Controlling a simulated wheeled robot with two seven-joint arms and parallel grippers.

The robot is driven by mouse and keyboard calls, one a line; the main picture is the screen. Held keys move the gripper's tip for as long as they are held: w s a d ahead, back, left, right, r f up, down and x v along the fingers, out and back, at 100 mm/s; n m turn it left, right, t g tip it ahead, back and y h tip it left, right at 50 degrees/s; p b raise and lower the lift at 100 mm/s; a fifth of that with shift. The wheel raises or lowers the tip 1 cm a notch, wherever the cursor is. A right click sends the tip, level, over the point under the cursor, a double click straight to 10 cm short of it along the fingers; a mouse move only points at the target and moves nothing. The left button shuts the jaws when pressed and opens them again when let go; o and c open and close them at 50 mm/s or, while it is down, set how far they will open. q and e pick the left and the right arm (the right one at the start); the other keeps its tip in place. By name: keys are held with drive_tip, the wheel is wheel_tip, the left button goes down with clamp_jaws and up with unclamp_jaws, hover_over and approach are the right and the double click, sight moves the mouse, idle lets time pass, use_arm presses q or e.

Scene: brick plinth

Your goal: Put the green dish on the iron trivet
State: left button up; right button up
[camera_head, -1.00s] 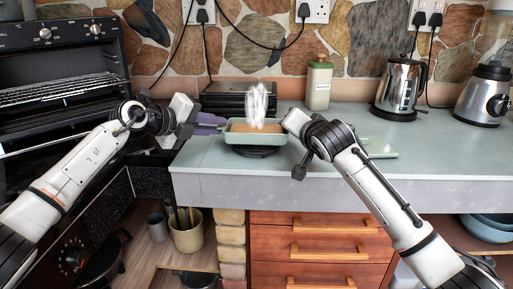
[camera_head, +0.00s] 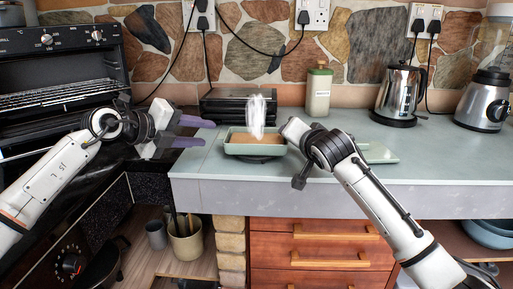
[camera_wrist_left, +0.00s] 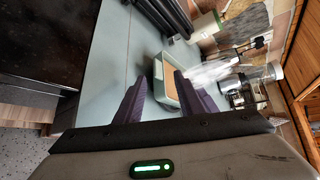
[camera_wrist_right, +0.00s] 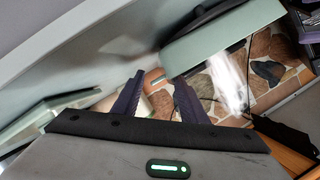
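The pale green dish (camera_head: 233,148), with tan contents and white steam above, sits near the counter's front edge. A dark round edge, apparently the iron trivet (camera_head: 262,159), shows beneath it, mostly hidden by the dish. My left gripper (camera_head: 194,131) is open and empty, to the left of the dish and apart from it. In the left wrist view the dish (camera_wrist_left: 159,92) lies beyond the open fingers. My right gripper (camera_wrist_right: 157,88) is open and empty; in the head view its fingers are hidden behind its wrist, near the dish's right end. The dish (camera_wrist_right: 215,38) also shows in the right wrist view.
A green canister (camera_head: 318,92) and a dark appliance (camera_head: 238,104) stand behind. A kettle (camera_head: 398,92) and blender (camera_head: 484,98) stand at the right. A flat pale green board (camera_head: 382,153) lies behind my right arm. An open oven (camera_head: 65,75) is at the left.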

drive_tip(key=shift+s, duration=0.15)
use_arm(q)
drive_tip(key=v, duration=0.6)
drive_tip(key=shift+s+a, duration=0.2)
drive_tip(key=shift+s, duration=0.1)
use_arm(e)
drive_tip(key=v, duration=1.2)
use_arm(q)
drive_tip(key=shift+r, duration=0.15)
use_arm(e)
drive_tip(key=shift+d, duration=0.1)
use_arm(q)
drive_tip(key=shift+r, duration=0.1)
idle(1.3)
